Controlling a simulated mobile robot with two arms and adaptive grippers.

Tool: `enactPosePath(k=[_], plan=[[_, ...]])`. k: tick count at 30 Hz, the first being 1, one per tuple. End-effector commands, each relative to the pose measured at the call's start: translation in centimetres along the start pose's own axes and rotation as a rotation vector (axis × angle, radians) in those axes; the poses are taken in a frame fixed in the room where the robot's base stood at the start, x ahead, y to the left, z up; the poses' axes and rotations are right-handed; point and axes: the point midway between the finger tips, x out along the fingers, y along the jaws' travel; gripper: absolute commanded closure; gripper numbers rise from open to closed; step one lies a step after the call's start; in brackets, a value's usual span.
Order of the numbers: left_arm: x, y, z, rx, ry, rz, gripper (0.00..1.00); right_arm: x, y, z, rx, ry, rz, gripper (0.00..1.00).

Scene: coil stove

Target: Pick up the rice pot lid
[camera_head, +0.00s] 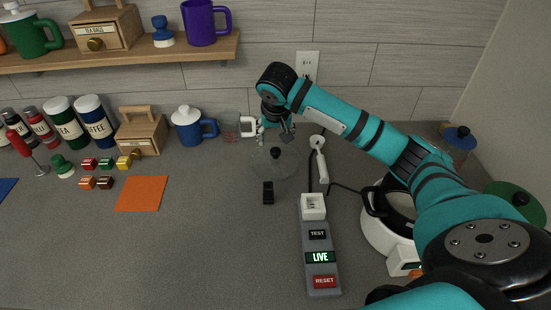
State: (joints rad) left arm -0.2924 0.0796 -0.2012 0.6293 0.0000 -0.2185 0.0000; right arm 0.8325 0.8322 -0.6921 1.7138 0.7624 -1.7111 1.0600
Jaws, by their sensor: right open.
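A clear, round lid with a dark knob (275,153) lies on the grey counter near the middle; it looks like the rice pot lid. Its see-through rim is faint. My right gripper (284,134) hangs just above and behind the knob, pointing down, open and apart from it as far as I can see. The white rice pot (378,238) stands at the right without a lid on it, partly hidden by my right arm. My left gripper is not in view.
A glass (230,126) and a blue mug (187,127) stand to the left. A wooden shelf (130,58) overhangs the back left. The front left counter is clear.

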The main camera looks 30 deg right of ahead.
Motion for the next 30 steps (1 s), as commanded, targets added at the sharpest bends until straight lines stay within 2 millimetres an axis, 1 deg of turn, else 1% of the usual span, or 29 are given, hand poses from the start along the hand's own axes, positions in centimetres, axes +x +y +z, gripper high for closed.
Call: enactPosePath(k=[1,3,6,9,14,19,21,25,30], plan=[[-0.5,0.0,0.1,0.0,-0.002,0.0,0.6,1.0,0.1,0.0,0.001,-0.003,0.004,0.41],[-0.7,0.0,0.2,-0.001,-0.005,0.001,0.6,2.4,0.1,0.0,0.001,-0.004,0.003,0.41],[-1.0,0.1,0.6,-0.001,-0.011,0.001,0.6,3.9,0.0,0.0,0.001,-0.002,0.002,0.41],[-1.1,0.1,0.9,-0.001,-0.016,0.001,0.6,4.9,0.0,-0.1,0.001,0.0,0.001,0.41],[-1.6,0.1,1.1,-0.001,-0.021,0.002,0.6,5.8,0.1,-0.1,0.0,-0.001,0.002,0.41],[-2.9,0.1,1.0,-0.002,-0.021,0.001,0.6,8.2,0.3,-0.1,0.0,-0.003,0.003,0.41],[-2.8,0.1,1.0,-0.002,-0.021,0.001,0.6,9.3,0.2,0.0,0.0,-0.002,0.002,0.41],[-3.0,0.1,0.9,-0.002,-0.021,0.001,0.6,10.4,0.2,0.0,-0.001,0.0,0.0,0.41],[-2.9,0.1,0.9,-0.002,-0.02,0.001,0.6,10.5,0.2,0.0,-0.001,0.001,-0.001,0.41]])
